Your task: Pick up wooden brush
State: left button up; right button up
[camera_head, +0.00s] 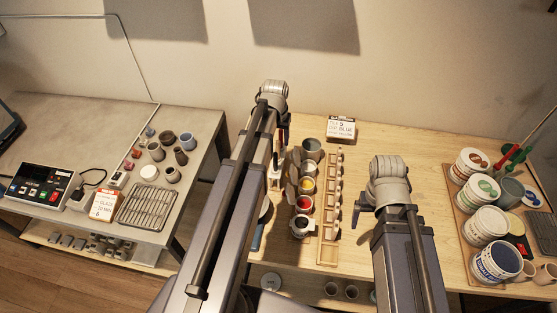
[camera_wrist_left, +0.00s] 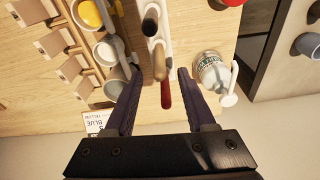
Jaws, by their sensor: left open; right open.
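In the left wrist view, my left gripper (camera_wrist_left: 152,62) is open, with its fingers on either side of a narrow white holder (camera_wrist_left: 142,42). Several upright handles stand in or beside the holder: a dark-topped one (camera_wrist_left: 150,22), a tan wooden one (camera_wrist_left: 160,62) that looks like the wooden brush, and a red one (camera_wrist_left: 166,96). The wooden handle lies between the fingers in the picture; I cannot tell whether either touches it. In the head view, the holder (camera_head: 274,178) is partly hidden by my left arm. My right gripper (camera_head: 359,209) is mostly hidden under its arm over the table.
Paint cups (camera_head: 304,204) and a wooden rack (camera_head: 329,215) stand right of the holder. A jar (camera_wrist_left: 212,72) is close to the right finger in the wrist view. A labelled box (camera_head: 341,129) sits at the back. Tubs (camera_head: 487,224) crowd the right side.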

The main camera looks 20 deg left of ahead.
aim_at(279, 147)
pick_arm(q)
jog(key=shift+s, duration=0.1)
jog(key=f+b, duration=0.5)
jog(key=shift+w+f, duration=0.1)
jog(key=shift+w, duration=0.2)
grip_shut()
dwell(0.4)
